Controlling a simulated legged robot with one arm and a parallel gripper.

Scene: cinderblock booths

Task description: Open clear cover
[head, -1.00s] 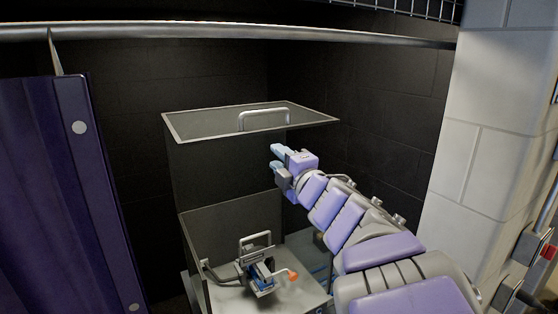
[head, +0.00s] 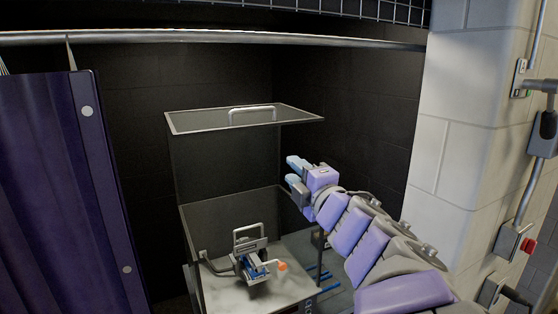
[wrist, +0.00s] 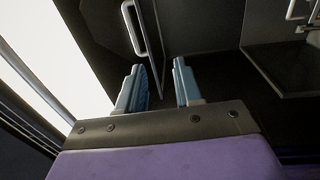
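The cover's flat, grey-rimmed panel (head: 205,122) is level and high above the workbench box in the head view. A pale bar handle (head: 252,114) stands on it. The handle also shows in the wrist view (wrist: 134,28), up and left of my fingers. Below the panel, a clamp-like fixture (head: 254,262) with an orange knob sits on the grey base (head: 235,300). My gripper (head: 292,172) is right of and below the panel's handle, apart from it. In the wrist view, its two blue fingers (wrist: 161,88) are spread with nothing between them.
A purple curtain (head: 55,200) hangs at the left. A white cinderblock wall (head: 470,100) with switch boxes (head: 510,238) stands at the right. A metal rail (head: 200,37) crosses above. Dark block walls (head: 340,120) close the booth behind.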

